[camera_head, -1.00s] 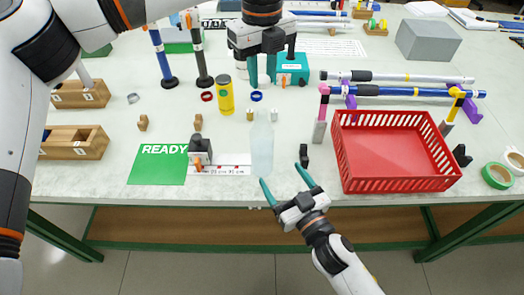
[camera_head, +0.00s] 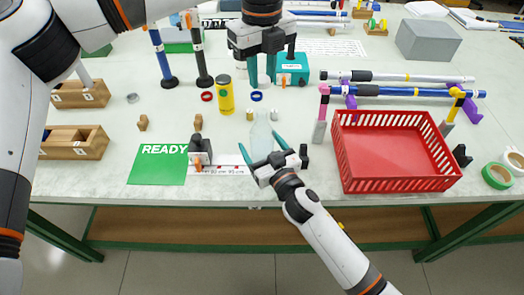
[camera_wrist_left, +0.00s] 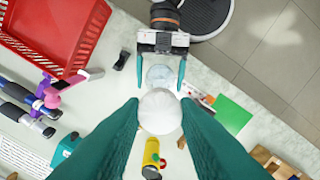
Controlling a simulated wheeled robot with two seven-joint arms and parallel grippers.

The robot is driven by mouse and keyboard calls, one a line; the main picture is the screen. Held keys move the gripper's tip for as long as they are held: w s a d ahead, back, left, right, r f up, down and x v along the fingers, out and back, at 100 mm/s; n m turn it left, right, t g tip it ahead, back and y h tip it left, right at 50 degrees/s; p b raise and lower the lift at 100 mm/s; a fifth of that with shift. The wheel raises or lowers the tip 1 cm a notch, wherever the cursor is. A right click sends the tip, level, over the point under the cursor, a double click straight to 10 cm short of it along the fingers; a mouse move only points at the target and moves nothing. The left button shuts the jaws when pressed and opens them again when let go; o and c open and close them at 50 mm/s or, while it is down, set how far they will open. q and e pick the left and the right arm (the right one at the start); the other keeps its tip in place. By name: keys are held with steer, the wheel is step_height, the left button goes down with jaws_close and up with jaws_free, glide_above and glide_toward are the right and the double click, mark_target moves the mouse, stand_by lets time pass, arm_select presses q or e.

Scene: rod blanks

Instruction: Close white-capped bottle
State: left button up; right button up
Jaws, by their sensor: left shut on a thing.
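The bottle (camera_head: 262,124) is clear and pale and stands upright near the front edge of the table. In the left wrist view its round top (camera_wrist_left: 160,77) shows beyond the cap. My left gripper (camera_head: 263,80) points down, higher up in the picture than the bottle. It is shut on the white cap (camera_wrist_left: 159,111), which also shows small between its fingertips in the head view (camera_head: 264,82). The cap is apart from the bottle. My right gripper (camera_head: 260,140) reaches in from the front with one teal finger on each side of the bottle. Its fingers look open, with small gaps.
A red basket (camera_head: 392,183) stands right of the bottle. A dark stamp-like block (camera_head: 200,150) and a green READY mat (camera_head: 158,164) lie to the left. A yellow can (camera_head: 226,98) and a teal box (camera_head: 292,70) stand behind. Rods lie on a rack (camera_head: 405,90) at the right.

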steer(key=shift+c, duration=0.4)
steer(key=c, duration=1.4)
arm_select(q)
glide_above(262, 111)
steer(key=shift+f, duration=2.45)
steer(key=shift+f, duration=0.9)
steer(key=shift+f, duration=0.55)
